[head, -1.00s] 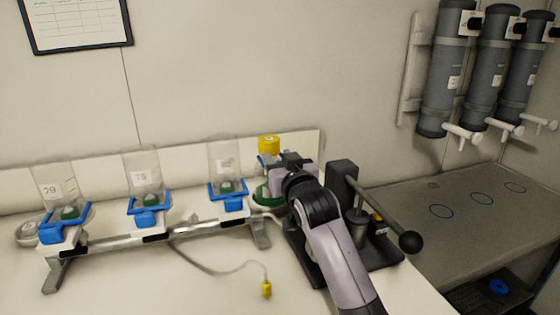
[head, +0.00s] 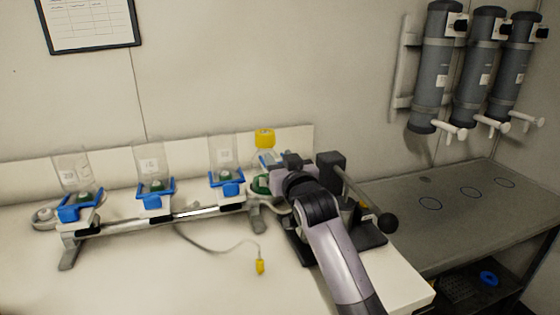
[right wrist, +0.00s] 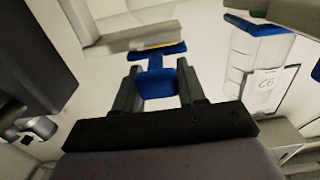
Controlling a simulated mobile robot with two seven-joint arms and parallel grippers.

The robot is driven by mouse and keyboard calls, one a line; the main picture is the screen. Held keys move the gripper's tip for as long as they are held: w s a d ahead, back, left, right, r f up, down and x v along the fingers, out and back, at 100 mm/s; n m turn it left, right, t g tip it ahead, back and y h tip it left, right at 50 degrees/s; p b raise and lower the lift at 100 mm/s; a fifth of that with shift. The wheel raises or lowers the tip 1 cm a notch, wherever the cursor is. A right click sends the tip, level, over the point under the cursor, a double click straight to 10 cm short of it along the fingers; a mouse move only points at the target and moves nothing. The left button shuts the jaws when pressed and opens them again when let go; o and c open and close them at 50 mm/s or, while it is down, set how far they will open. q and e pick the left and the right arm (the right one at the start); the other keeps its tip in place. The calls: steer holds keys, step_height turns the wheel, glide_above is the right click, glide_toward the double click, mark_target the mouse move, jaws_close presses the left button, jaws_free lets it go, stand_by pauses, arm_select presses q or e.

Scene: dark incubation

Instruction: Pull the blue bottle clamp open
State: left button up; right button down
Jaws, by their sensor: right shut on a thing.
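My right gripper (right wrist: 157,86) is shut on the blue bottle clamp (right wrist: 158,84), whose blue tab shows between the two dark fingers in the right wrist view. A blue part of the clamp (head: 270,158) shows there, and my gripper hides the rest. I cannot tell how far open the clamp is. My left gripper is not in view.
Several clear inverted bottles with blue clamps stand along a metal rack (head: 190,213). A loose yellow-tipped tube (head: 260,267) lies in front. The grey side table (head: 450,230) is mostly clear.

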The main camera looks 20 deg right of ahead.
steer(key=c, duration=0.7)
jaws_free()
steer(key=shift+s+f, duration=0.15)
steer(key=shift+s, duration=0.1)
steer(key=shift+s+d+b, duration=0.15)
steer(key=shift+s+b, duration=0.2)
steer(key=shift+s, duration=3.2)
